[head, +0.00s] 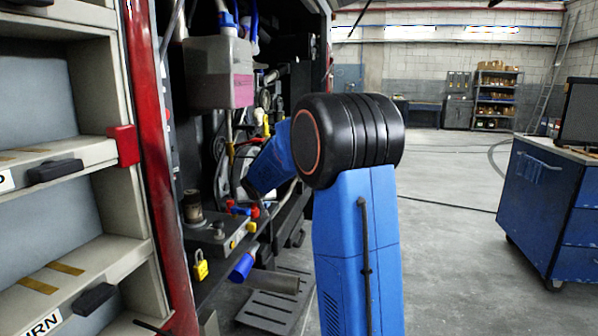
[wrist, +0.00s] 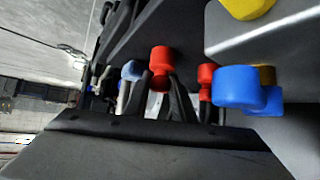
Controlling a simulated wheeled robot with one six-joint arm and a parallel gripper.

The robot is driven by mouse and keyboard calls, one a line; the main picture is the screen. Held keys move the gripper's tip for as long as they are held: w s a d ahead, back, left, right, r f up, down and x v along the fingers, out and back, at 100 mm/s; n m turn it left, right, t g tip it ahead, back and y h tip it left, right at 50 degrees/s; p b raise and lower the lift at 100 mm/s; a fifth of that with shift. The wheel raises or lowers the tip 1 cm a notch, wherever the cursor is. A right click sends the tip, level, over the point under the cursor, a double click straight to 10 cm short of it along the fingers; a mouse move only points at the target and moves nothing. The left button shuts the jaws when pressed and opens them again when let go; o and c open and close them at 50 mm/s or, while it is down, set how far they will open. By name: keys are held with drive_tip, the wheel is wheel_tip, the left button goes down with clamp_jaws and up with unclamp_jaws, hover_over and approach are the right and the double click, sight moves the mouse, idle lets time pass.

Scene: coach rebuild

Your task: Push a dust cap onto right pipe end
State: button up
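Small dust caps in red, blue and yellow show beside the engine bay. In the wrist view a red cap (wrist: 161,58) is near the middle, with dark upright shapes just below it. Another red cap (wrist: 206,74) is to its right, and a large blue cap (wrist: 237,87) is further right. In the head view a blue cap (head: 243,266) sits at the end of a grey pipe (head: 279,283). My gripper is hidden behind my blue arm in the head view.
A yellow padlock (head: 201,265) hangs below the bay's ledge. A blue tool cabinet (head: 545,210) stands at the right. The floor between is mostly clear.

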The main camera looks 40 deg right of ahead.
clamp_jaws()
drive_tip(key=shift+r, duration=0.1)
drive_tip(key=shift+r, duration=2.95)
drive_tip(key=shift+f, duration=0.1)
